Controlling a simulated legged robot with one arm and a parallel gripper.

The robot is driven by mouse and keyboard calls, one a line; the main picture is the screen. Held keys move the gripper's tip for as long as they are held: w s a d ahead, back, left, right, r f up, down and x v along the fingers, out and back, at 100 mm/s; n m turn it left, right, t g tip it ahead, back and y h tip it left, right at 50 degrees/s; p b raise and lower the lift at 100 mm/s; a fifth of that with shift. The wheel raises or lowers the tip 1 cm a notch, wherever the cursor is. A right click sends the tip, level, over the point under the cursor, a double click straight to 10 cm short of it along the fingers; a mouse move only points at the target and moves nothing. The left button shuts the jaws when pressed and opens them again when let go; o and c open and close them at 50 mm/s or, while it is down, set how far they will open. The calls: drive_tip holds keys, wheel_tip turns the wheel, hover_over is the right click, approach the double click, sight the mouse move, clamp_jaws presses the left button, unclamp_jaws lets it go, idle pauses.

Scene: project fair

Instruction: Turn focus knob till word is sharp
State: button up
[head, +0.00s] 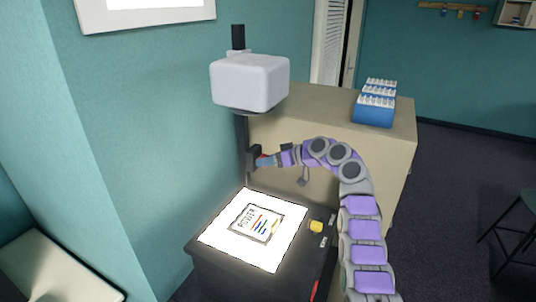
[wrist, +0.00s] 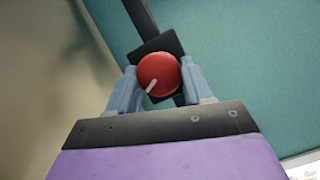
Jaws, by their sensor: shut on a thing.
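The focus knob (wrist: 159,73) is round and red with a pale pointer line toward the lower left in the wrist view. It sits on a dark bracket on the projector's post (head: 242,134). My gripper (wrist: 155,80) is shut on the knob, one blue-grey finger on each side. In the head view my gripper (head: 264,160) reaches the post from the right and mostly hides the knob. The overhead projector's lit stage (head: 215,235) bears a sheet (head: 240,228) with a word, apparently POWER, and coloured lines. The white projector head (head: 249,82) is above. The projected word is not in view.
A pale screen or board (head: 90,22) is cut off at the top left. A beige cabinet (head: 400,150) with a blue rack (head: 374,112) stands behind my arm. A yellow knob (head: 316,226) is on the projector's base. A dark stool (head: 515,225) is at the right.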

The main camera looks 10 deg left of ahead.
drive_tip(key=p, duration=0.2)
drive_tip(key=m+p, duration=0.1)
drive_tip(key=p, duration=0.2)
drive_tip(key=shift+w+d+r+m+g, duration=0.15)
drive_tip(key=shift+w+r+m+g, duration=0.05)
drive_tip(key=shift+r+m+g, duration=0.15)
drive_tip(key=shift+f+g+y+p, duration=0.2)
drive_tip(key=shift+g+y+p, duration=0.1)
drive_tip(key=shift+p, duration=0.85)
drive_tip(key=o, duration=1)
drive_tip(key=shift+w+f+m, duration=0.2)
drive_tip(key=shift+m, duration=0.05)
drive_tip(key=shift+o, duration=0.2)
drive_tip(key=shift+s, duration=0.1)
drive_tip(key=v, duration=1.7)
drive_tip(key=shift+d, duration=0.35)
